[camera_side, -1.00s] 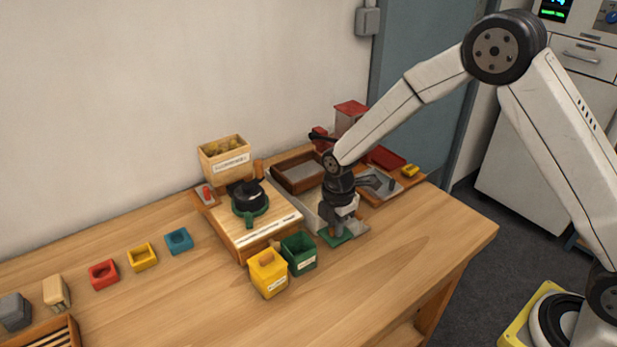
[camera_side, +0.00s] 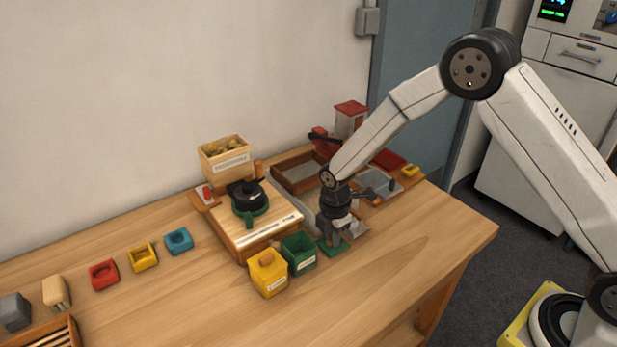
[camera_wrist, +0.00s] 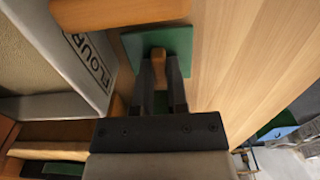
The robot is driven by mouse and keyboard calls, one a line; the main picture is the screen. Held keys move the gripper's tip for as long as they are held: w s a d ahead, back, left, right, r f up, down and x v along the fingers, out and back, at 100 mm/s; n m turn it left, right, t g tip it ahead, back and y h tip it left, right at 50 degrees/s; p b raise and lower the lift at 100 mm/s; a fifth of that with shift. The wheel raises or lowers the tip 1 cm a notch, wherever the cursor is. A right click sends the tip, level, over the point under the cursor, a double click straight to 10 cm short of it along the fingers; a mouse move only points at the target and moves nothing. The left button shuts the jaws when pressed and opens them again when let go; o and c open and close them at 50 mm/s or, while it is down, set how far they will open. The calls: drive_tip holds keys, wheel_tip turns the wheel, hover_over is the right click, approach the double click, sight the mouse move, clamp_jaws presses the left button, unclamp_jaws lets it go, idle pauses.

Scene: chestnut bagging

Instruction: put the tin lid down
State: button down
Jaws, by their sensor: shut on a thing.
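The tin lid (camera_side: 333,247) is a flat green square with a wooden knob (camera_wrist: 158,60). My gripper (camera_side: 333,232) points down and is shut on the knob, with the lid below its fingers. In the wrist view the lid (camera_wrist: 181,40) shows beyond the fingertips (camera_wrist: 162,75), over the wooden table. The lid is at or just above the tabletop; I cannot tell whether it touches. The open green tin (camera_side: 300,255) stands just left of the lid in the side view.
A yellow tin (camera_side: 268,275) with a wooden knob on top stands left of the green one. A wooden board (camera_side: 250,235) with a black and green device is behind them. A bin marked FLOUR (camera_wrist: 95,65) is close beside my gripper. The table's front right is clear.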

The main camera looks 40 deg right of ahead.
drive_tip(key=shift+f, duration=0.15)
drive_tip(key=c, duration=0.6)
unclamp_jaws()
drive_tip(key=shift+c, duration=0.2)
wheel_tip(320, 180, up, 12)
drive_tip(key=shift+r, duration=0.2)
idle(0.4)
